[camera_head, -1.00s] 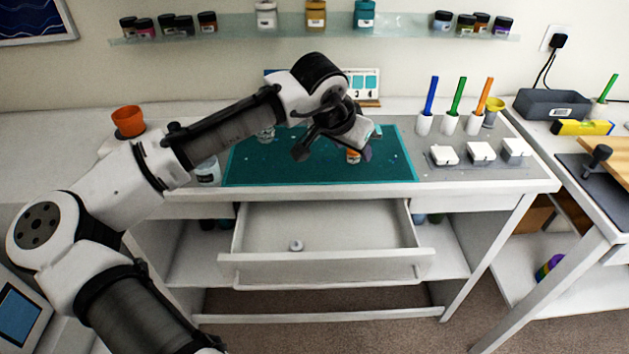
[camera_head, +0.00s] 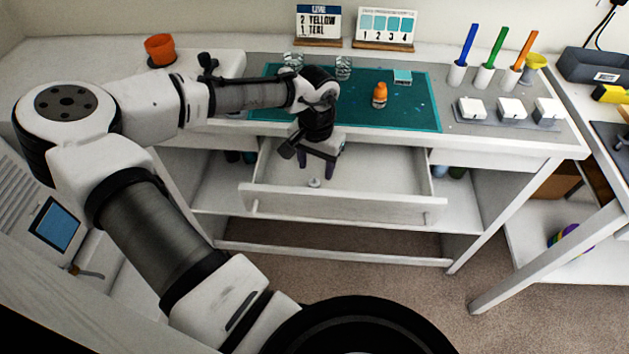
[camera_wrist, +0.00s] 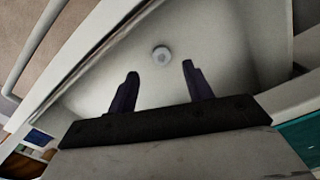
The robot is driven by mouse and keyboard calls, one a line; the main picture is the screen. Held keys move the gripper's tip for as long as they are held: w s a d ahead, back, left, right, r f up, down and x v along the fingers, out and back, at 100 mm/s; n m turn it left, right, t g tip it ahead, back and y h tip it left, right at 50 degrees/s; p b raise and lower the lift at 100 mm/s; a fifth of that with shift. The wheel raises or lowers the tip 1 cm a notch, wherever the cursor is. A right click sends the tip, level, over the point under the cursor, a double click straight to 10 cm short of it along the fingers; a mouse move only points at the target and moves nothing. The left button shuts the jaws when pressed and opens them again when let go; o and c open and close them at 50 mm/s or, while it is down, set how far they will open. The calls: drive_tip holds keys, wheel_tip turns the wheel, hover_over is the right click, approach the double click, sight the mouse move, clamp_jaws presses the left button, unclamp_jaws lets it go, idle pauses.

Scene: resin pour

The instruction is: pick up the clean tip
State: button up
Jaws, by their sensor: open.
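The clean tip (camera_head: 314,182) is a small pale round piece lying on the floor of the open drawer. My gripper (camera_head: 317,170) points down into the drawer, open and empty. In the wrist view its two dark fingers (camera_wrist: 160,78) stand apart, and the tip is not between them. Whether the fingers touch the drawer floor I cannot tell.
The pulled-out drawer (camera_head: 345,203) has walls around the tip and is otherwise bare. On the teal mat (camera_head: 420,115) above stand an orange-capped bottle (camera_head: 380,95) and clear cups (camera_head: 343,68). White blocks (camera_head: 511,108) and coloured sticks (camera_head: 497,46) are at the right.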

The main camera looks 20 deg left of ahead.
sight(314, 182)
drive_tip(key=shift+a+f+p, duration=0.15)
drive_tip(key=shift+f+p, duration=0.45)
drive_tip(key=shift+f, duration=1.9)
drive_tip(key=c, duration=1)
drive_tip(key=shift+r, duration=0.1)
drive_tip(key=shift+c, duration=0.2)
